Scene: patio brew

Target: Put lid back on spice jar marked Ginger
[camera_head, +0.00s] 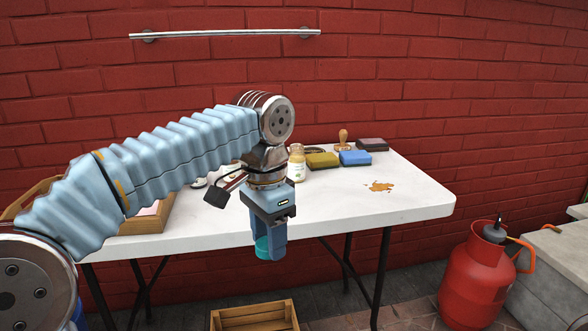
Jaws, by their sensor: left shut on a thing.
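My left gripper (269,252) points down in front of the white table's front edge. It is shut on a small teal round thing (262,246), mostly covered by the fingers; I cannot tell for sure whether it is a lid. A small glass jar (297,166) with pale contents and a light label stands on the white table (345,205), just right of my left wrist. Its label is too small to read, so I cannot tell whether it is marked Ginger. My right gripper is not in view.
Behind the jar are an olive-yellow block (322,160), a blue block (355,158), a dark block (372,144) and a wooden-handled tool (343,138). A brown spill (380,187) marks the table's right. A wooden crate (254,318) and a red gas bottle (474,280) stand below.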

